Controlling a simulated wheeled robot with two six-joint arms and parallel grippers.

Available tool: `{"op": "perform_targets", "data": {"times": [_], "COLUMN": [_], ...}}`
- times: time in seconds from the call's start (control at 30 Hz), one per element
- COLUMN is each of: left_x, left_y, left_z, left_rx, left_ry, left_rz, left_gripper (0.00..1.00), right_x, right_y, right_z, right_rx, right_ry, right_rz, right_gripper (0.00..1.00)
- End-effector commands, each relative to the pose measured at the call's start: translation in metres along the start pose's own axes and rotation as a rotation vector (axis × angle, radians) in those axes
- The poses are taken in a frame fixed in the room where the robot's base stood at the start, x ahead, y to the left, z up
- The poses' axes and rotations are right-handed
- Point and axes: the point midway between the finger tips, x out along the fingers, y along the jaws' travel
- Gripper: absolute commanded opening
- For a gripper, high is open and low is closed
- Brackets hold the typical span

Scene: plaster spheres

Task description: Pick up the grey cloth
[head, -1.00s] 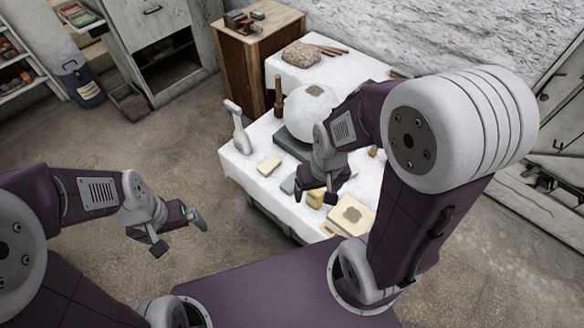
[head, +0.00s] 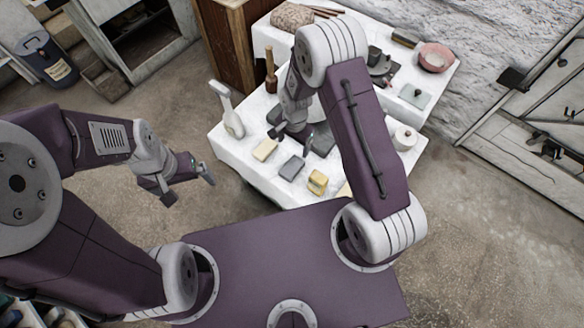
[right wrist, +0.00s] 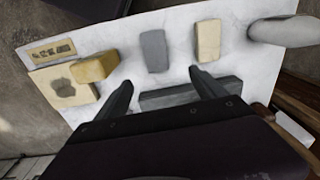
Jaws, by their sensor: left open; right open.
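The grey cloth (head: 291,168) looks like a small folded grey rectangle lying flat on the white-covered table (head: 233,158). It lies between a cream block and a yellow sponge-like block. It also shows in the right wrist view (right wrist: 155,50), just beyond the fingertips and between their lines. My right gripper (head: 292,138) is open and empty above the table, a little behind the cloth in the head view; its two fingers show in the right wrist view (right wrist: 160,80). My left gripper (head: 188,190) is open and empty, off the table's left side over the floor.
A cream block (head: 265,150) and yellow blocks (head: 317,182) flank the cloth. A dark grey slab (right wrist: 180,99) lies under my right gripper. A pink bowl (head: 435,56) sits at the far right.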

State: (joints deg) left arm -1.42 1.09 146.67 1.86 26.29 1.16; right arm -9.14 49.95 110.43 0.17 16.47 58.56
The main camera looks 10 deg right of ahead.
Motion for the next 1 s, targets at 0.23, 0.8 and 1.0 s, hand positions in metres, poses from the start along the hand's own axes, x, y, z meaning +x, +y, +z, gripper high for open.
{"op": "perform_targets", "data": {"times": [0.23, 0.8, 1.0], "left_x": [0.005, 0.01, 0.013], "left_y": [0.0, 0.0, 0.0], "left_z": [0.001, 0.001, 0.001], "left_rx": [0.0, 0.0, 0.0], "left_ry": [0.0, 0.0, 0.0], "left_rz": [0.0, 0.0, 0.0], "left_gripper": [1.0, 1.0, 1.0], "right_x": [0.052, 0.107, 0.139], "right_y": [0.004, 0.006, 0.006], "right_z": [0.014, 0.015, 0.014], "right_rx": [0.044, 0.043, 0.043], "right_ry": [-0.027, -0.028, -0.028], "right_rz": [0.048, 0.05, 0.05], "right_gripper": [0.8, 0.8, 0.8]}}
